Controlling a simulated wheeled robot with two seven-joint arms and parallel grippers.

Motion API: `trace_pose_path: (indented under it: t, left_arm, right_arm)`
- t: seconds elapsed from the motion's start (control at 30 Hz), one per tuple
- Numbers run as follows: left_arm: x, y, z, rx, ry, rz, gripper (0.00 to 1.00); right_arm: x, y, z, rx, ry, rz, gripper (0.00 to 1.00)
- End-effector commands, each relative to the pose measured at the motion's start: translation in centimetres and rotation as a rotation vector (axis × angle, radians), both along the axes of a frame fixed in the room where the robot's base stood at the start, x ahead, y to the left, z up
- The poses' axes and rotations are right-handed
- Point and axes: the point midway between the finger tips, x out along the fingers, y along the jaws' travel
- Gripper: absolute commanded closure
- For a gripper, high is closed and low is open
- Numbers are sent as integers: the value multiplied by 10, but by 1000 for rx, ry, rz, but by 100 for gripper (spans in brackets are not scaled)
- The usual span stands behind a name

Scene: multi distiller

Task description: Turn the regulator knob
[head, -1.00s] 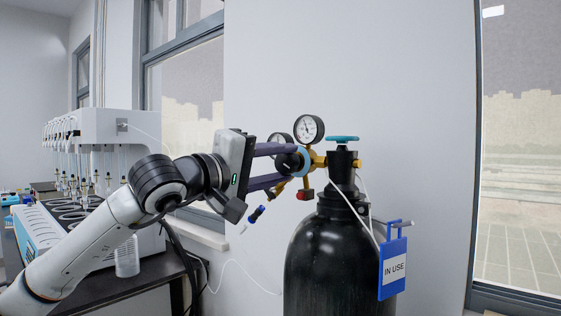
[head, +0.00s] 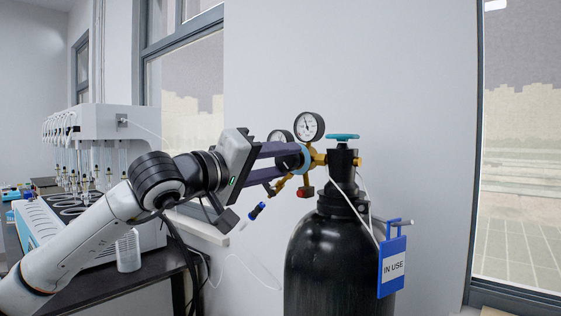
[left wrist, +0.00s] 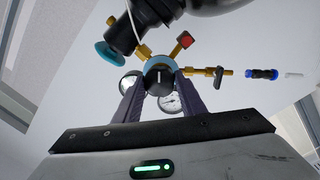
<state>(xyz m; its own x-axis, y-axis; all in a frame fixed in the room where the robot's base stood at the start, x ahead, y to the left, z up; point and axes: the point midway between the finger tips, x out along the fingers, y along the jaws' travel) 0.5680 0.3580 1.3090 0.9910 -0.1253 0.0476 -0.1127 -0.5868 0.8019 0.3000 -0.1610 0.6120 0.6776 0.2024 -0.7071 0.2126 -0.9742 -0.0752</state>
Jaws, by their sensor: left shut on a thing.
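The regulator knob, black with a light blue ring behind it, shows in the left wrist view (left wrist: 158,78) between my two purple fingers. In the head view its blue ring (head: 306,158) is seen at the fingertips, and the fingers hide most of the black part. My left gripper (head: 298,157) is shut on the knob, its fingers on opposite sides of it. The brass regulator (head: 318,158) carries two round gauges, one upright in front (head: 309,126) and one partly hidden behind. My right gripper is in neither view.
The black gas cylinder (head: 330,255) stands under the regulator, with a teal valve handwheel (head: 343,137) on top. A blue "IN USE" tag (head: 393,262) hangs at its right. A white distiller (head: 120,135) stands on the dark bench at the left.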

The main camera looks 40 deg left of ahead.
Motion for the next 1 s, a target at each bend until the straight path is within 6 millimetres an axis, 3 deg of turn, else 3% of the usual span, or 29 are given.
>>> trace_pose_path:
  t: [0.07,0.1,0.2,0.57,1.0]
  left_arm:
    - [0,-1,-2,0,3,-1,86]
    - [0,-1,-2,-1,3,-1,61]
    - [0,-1,-2,-1,3,-1,45]
    - [-3,1,-1,-1,1,1,44]
    - [-75,10,-9,4,2,4,44]
  right_arm:
    - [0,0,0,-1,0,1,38]
    - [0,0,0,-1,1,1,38]
    - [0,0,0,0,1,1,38]
    - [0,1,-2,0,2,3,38]
    - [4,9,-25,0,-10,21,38]
